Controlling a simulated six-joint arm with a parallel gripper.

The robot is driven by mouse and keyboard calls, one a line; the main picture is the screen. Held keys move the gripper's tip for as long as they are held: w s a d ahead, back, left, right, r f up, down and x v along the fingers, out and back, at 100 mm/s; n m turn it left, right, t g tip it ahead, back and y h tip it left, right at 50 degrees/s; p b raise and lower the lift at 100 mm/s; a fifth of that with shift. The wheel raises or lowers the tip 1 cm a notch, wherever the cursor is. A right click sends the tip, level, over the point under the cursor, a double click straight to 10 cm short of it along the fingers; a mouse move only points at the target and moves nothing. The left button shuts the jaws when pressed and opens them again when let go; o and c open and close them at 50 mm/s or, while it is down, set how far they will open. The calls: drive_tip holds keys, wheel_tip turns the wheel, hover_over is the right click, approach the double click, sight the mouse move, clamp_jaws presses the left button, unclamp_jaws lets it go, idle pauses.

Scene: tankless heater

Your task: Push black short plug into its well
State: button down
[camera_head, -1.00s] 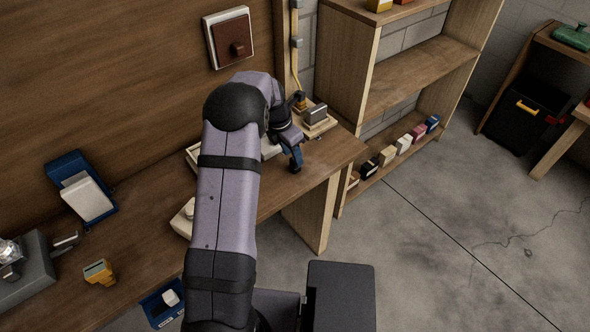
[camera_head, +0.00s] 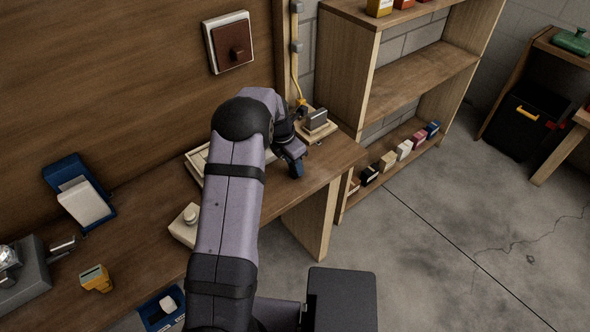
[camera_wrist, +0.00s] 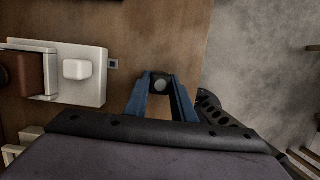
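My gripper (camera_wrist: 160,86) has blue fingers angled in toward each other over the wooden bench. Between its tips is a small dark piece with a round grey face, which looks like the black short plug (camera_wrist: 160,84). The tips appear closed on its sides. In the head view my gripper (camera_head: 294,168) is near the bench's right end, mostly behind my arm, and the plug cannot be made out. A pale box with a white raised block (camera_wrist: 78,69) lies left of the fingers. A small grey square (camera_wrist: 113,64) sits at its edge. I cannot pick out the plug's well.
A pale base with a grey upright block (camera_head: 316,119) stands at the bench's right end. A pale box with a round knob (camera_head: 188,222), a yellow device (camera_head: 96,278) and a blue holder (camera_head: 78,192) are on the bench. Shelves (camera_head: 412,85) stand beyond it.

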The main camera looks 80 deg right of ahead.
drive_tip(key=shift+r, duration=0.25)
drive_tip(key=shift+r+p, duration=0.35)
drive_tip(key=shift+p, duration=0.2)
drive_tip(key=shift+r+p, duration=0.45)
drive_tip(key=shift+r, duration=0.05)
drive_tip(key=shift+r+p, duration=2.2)
drive_tip(key=shift+r, duration=0.2)
